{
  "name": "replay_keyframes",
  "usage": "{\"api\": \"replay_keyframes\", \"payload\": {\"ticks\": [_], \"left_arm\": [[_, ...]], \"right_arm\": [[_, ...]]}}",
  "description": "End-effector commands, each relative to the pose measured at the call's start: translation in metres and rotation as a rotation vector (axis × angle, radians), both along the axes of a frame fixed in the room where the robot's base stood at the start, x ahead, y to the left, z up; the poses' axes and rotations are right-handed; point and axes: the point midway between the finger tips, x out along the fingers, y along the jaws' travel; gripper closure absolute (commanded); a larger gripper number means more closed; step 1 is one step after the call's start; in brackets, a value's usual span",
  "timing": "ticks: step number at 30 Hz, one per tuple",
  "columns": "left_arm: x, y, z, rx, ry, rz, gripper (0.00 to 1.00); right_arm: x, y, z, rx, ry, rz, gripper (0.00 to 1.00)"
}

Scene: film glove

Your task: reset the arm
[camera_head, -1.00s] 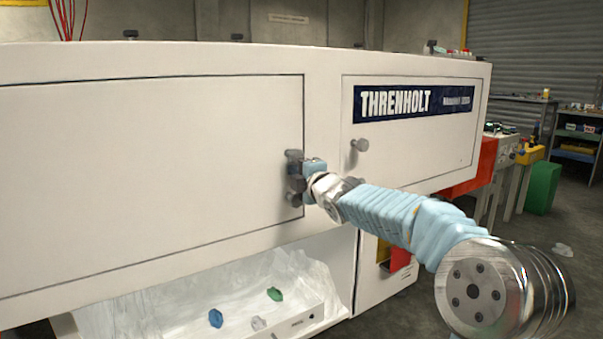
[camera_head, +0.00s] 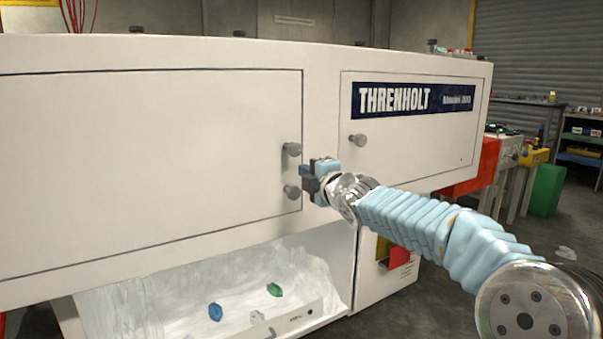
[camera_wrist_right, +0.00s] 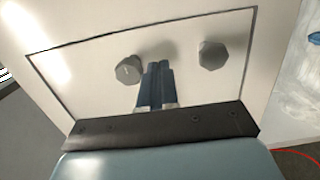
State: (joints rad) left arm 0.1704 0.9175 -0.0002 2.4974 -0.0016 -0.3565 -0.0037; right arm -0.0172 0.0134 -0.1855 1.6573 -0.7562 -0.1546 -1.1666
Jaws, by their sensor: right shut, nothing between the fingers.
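My right arm comes in from the lower right in the head view, in a pale blue ribbed sleeve. Its gripper (camera_head: 309,178) is at the right edge of the large left door (camera_head: 150,165) of the white machine, close to two grey knobs, an upper one (camera_head: 292,149) and a lower one (camera_head: 292,191). In the right wrist view the two dark blue fingers (camera_wrist_right: 157,72) are together and empty, with one knob (camera_wrist_right: 129,70) to their left and another (camera_wrist_right: 212,55) to their right. My left gripper is not in view.
The right door has a single knob (camera_head: 358,140). A clear-lined chute (camera_head: 170,305) below holds a blue piece (camera_head: 215,312), a green piece (camera_head: 275,290) and a pale piece. A green bin (camera_head: 546,190) stands at the right. Open floor shows at lower right.

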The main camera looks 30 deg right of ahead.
Motion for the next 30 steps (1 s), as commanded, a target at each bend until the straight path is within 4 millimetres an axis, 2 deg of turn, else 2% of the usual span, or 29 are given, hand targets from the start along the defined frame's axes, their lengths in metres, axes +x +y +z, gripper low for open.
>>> {"api": "replay_keyframes", "payload": {"ticks": [6, 12, 20, 22, 23, 26, 29, 30], "left_arm": [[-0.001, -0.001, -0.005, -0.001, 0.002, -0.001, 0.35], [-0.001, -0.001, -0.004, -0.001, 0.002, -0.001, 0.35], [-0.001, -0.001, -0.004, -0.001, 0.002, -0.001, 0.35], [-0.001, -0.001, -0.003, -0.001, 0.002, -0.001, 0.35], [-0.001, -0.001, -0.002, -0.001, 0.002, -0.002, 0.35], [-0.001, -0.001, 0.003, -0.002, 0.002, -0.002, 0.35], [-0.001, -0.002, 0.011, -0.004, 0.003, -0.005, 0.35], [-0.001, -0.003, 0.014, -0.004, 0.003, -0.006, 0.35]], "right_arm": [[-0.039, -0.002, 0.001, 0.001, -0.002, -0.002, 1.0], [-0.066, -0.002, 0.002, 0.0, -0.002, -0.002, 1.0], [-0.071, -0.002, -0.001, 0.001, 0.002, 0.0, 1.0], [-0.066, 0.002, -0.009, 0.022, 0.018, 0.007, 1.0], [-0.062, 0.005, -0.015, 0.041, 0.031, 0.013, 1.0], [-0.042, 0.026, -0.058, 0.152, 0.113, 0.039, 1.0], [-0.021, 0.057, -0.127, 0.337, 0.246, 0.059, 1.0], [-0.016, 0.071, -0.16, 0.423, 0.31, 0.058, 1.0]]}}
